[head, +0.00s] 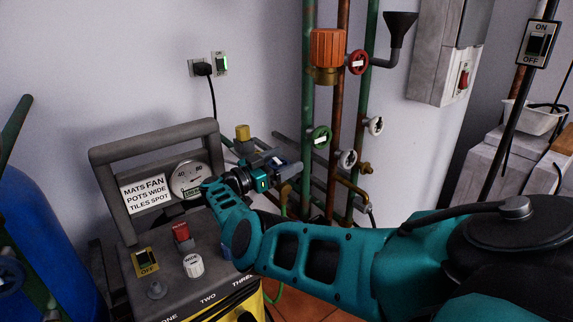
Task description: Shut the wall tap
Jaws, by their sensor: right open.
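The wall tap (291,172) is a small brass fitting low on the wall near the pipes, and my right gripper covers part of it. A green hose shows below it. My right arm comes in from the right and bends back towards the wall. My right gripper (279,163) is open, with its fingers at the tap. I cannot tell whether they touch it or how the tap's handle is turned. My left gripper is not in view.
A grey machine (107,160) with a gauge, switches and a frame handle stands left of my gripper. Pipes with a red wheel (358,62), a green wheel (320,137) and white wheels (347,159) rise behind. A blue barrel (50,235) stands far left.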

